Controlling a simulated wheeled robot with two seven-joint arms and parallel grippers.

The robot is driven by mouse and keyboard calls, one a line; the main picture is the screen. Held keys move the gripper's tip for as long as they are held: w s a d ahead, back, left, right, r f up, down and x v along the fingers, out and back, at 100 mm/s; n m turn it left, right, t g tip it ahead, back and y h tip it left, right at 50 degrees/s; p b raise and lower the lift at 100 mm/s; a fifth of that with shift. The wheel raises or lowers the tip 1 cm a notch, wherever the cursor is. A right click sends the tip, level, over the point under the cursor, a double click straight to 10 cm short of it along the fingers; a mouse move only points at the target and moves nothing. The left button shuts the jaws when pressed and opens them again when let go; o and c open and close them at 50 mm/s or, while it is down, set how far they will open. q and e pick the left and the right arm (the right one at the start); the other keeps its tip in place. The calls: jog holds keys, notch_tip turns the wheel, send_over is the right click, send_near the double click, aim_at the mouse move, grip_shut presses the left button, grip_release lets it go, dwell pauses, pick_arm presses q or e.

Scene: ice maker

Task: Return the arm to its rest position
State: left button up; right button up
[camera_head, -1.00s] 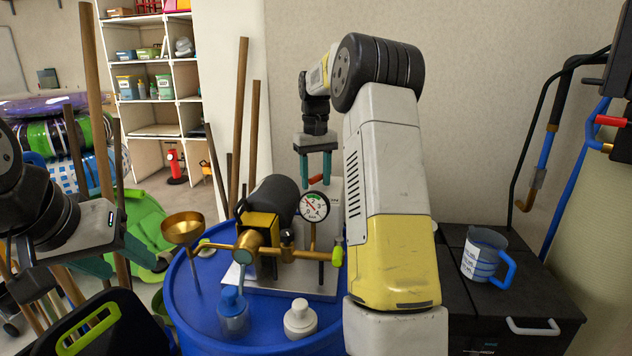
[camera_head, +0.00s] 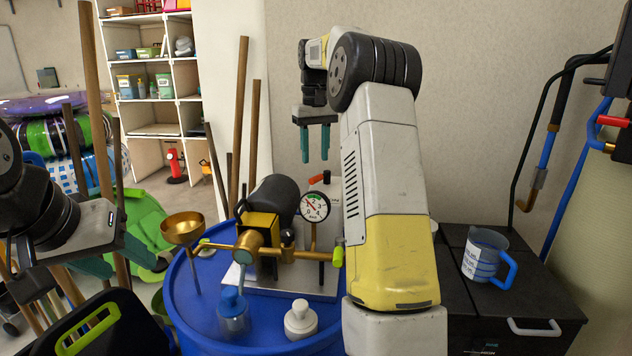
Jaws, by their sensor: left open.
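My right arm comes up from the bottom middle in white and yellow, and its gripper (camera_head: 315,157) hangs fingers down above the ice maker. Its two teal fingers are apart with nothing between them. A small red lever (camera_head: 319,179) on the machine (camera_head: 266,228) is just below the fingertips, clear of them.
A measuring jug (camera_head: 484,255) stands on a black chest (camera_head: 535,300) at right. Wooden poles stand behind the drum.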

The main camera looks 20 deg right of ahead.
jog(key=s+a+r+t+y, duration=0.1)
jog(key=s+a+r+t, duration=0.15)
jog(key=s, duration=0.55)
jog(key=s+a+r+t, duration=0.1)
jog(key=s+a+r, duration=0.25)
jog(key=s, duration=0.45)
jog(key=s+a+f+t, duration=0.1)
jog(key=s+f, duration=0.3)
jog(key=s, duration=0.4)
jog(key=s+a+f+t+y, duration=0.1)
jog(key=s+a+f, duration=0.3)
jog(key=s, duration=0.4)
jog(key=shift+s+a+t, duration=0.15)
jog(key=shift+s+t, duration=0.2)
jog(key=shift+s, duration=0.05)
